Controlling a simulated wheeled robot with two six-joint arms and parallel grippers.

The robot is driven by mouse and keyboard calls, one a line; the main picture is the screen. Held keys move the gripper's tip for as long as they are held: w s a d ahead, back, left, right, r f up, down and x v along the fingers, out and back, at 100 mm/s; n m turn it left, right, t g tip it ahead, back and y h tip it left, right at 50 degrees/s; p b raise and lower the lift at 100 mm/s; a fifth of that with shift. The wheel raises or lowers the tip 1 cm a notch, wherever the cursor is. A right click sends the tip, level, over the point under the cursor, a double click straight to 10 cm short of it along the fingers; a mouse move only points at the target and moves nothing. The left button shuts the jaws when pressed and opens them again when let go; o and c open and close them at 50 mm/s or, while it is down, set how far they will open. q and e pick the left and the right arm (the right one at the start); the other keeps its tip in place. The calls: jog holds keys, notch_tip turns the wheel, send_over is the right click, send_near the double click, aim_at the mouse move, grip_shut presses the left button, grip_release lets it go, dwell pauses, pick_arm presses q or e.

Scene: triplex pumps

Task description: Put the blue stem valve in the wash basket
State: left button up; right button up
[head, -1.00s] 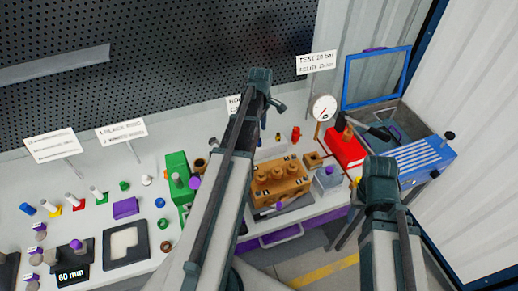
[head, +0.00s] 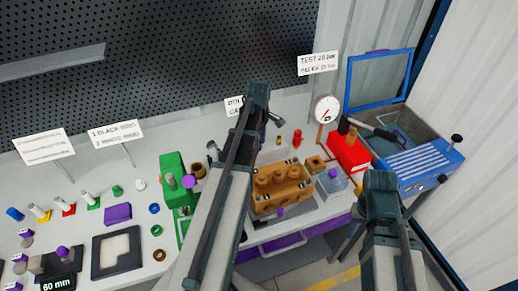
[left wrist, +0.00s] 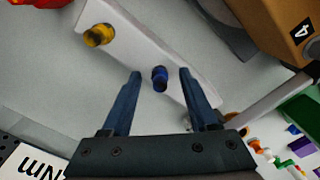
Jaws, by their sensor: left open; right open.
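In the left wrist view, a small blue valve (left wrist: 160,78) stands at a pale strip, beside a yellow-topped valve (left wrist: 98,35). My left gripper (left wrist: 161,74) is open, with one finger on each side of the blue valve in the picture; whether they touch it I cannot tell. In the head view, my left gripper (head: 262,108) is over the back of the bench, and its arm hides part of the bench. My right gripper (head: 381,188) is open in front of the blue wash unit (head: 430,166). A wash basket inside that unit is hard to make out.
An orange pump block (head: 283,197) stands right of my left arm. A red box (head: 347,152) and a gauge (head: 326,110) stand between it and the wash unit. A green fixture (head: 174,168) and several small parts lie on the left of the bench.

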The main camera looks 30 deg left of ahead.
pick_arm(q)
jog(key=shift+c, duration=0.2)
grip_shut()
jog(key=shift+r, duration=0.1)
notch_tip(320, 180, up, 10)
jog(key=p, duration=1)
